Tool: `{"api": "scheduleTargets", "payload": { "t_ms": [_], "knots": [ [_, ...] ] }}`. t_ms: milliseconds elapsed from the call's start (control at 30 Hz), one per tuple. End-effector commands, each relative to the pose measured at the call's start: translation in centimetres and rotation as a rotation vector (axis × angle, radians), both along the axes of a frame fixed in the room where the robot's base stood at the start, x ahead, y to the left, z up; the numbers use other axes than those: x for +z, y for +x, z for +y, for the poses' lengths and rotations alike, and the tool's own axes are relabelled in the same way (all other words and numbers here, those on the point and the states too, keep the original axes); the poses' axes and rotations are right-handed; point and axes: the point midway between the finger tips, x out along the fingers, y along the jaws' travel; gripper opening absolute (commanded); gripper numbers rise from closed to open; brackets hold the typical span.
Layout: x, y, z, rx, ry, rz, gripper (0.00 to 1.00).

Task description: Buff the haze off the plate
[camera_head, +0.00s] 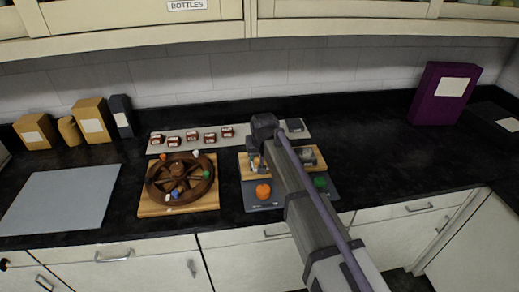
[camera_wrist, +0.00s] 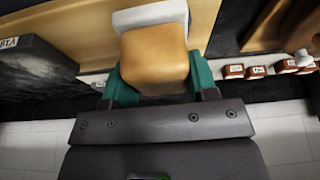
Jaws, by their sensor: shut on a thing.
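My gripper (camera_wrist: 157,80) has green fingers, shut on a tan block with a white pad (camera_wrist: 153,52) at its far side. In the wrist view the block is over a light wooden board (camera_wrist: 55,12). In the head view my arm and dark wrist hide most of the gripper, which is above the wooden board (camera_head: 317,153) on the counter. A dark grey piece with lettering (camera_wrist: 35,75) is at the left of the wrist view, apart from the block. I cannot tell whether it is the plate, or whether the pad touches anything. No haze can be made out.
A dark mat with an orange item (camera_head: 263,191) and a green item (camera_head: 320,182) lies in front. A brown spoked wheel (camera_head: 181,180) is to the left. Red-brown jars (camera_head: 209,138) stand on a pale strip behind. A purple box (camera_head: 442,93) stands far right.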

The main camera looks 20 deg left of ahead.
Motion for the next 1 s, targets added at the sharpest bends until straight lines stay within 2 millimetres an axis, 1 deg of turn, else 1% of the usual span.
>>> {"api": "scheduleTargets", "payload": {
  "t_ms": [33, 133, 167, 200, 300, 1000],
  "knots": [
    [0.0, -0.6, -0.2, 0.001, 0.0, 0.0, 0.31],
    [0.0, -1.5, -0.5, 0.002, 0.0, 0.0, 0.31],
    [0.0, -1.5, 0.1, 0.009, 0.0, 0.0, 0.31],
    [0.0, -0.8, 0.2, 0.006, 0.0, 0.0, 0.31],
    [0.0, 0.2, 0.5, 0.004, 0.0, 0.0, 0.31],
    [0.0, 6.3, 2.4, -0.005, 0.0, 0.0, 0.31]
  ]
}}
